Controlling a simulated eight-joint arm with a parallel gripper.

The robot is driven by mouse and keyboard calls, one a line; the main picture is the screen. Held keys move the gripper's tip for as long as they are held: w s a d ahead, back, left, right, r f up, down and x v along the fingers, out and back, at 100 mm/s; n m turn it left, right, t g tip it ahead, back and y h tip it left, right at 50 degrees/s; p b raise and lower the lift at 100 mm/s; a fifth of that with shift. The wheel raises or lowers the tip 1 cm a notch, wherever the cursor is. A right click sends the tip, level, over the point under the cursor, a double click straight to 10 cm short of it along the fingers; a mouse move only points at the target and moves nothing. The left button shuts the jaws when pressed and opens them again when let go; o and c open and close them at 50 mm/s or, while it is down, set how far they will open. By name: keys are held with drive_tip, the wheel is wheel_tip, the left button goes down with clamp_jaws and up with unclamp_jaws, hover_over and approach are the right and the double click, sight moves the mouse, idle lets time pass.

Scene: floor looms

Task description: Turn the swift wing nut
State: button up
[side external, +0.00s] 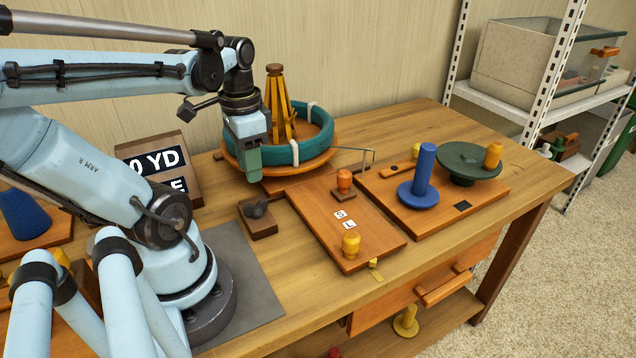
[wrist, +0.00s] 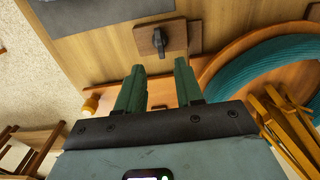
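A small dark knob shaped like a wing nut (side external: 256,209) stands on a square wooden block (side external: 258,226) on the bench, in front of the swift. In the wrist view the knob (wrist: 161,42) is just beyond my fingertips, with the block (wrist: 145,44) around it. My gripper (side external: 247,162) points down above the bench, close to the swift's near left rim, and is apart from the knob. In the wrist view my gripper (wrist: 160,78) has its two green fingers apart with nothing between them. The swift (side external: 278,115) carries a teal skein (side external: 310,150) on its round wooden base.
A wooden board with an orange peg (side external: 344,180) and a yellow peg (side external: 351,243) lies to the right. Beyond it is a board with a blue spool (side external: 424,175) and a green disc (side external: 469,158). A lettered sign (side external: 157,165) stands left. A grey mat (side external: 240,270) lies near my base.

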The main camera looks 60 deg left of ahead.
drive_tip(key=shift+r, duration=1.85)
drive_tip(key=w+d+f+t, duration=0.2)
drive_tip(key=w+d+t, duration=0.5)
drive_tip(key=w+d, duration=0.4)
drive_tip(key=shift+w+d+f, duration=0.2)
drive_tip(key=shift+w+d, duration=0.2)
drive_tip(key=shift+d, duration=0.65)
